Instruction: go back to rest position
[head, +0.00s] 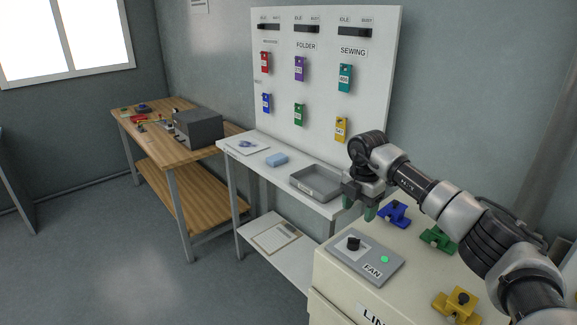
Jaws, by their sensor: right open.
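My right gripper (359,209) is at the right of the head view, its arm coming in from the lower right. Its fingers point down and are open, with nothing seen between them. It hangs above the back of the cream machine, between the grey tray (318,196) and a blue block-like fixture (394,214). My left gripper does not show in the view.
The cream machine (330,276) has a fan panel (340,262) with a black knob and a lit green button. Green (440,240) and yellow (456,306) fixtures stand on it. Behind are a tag board (325,80), a white table (262,173) and a wooden bench (160,147). Floor at left is clear.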

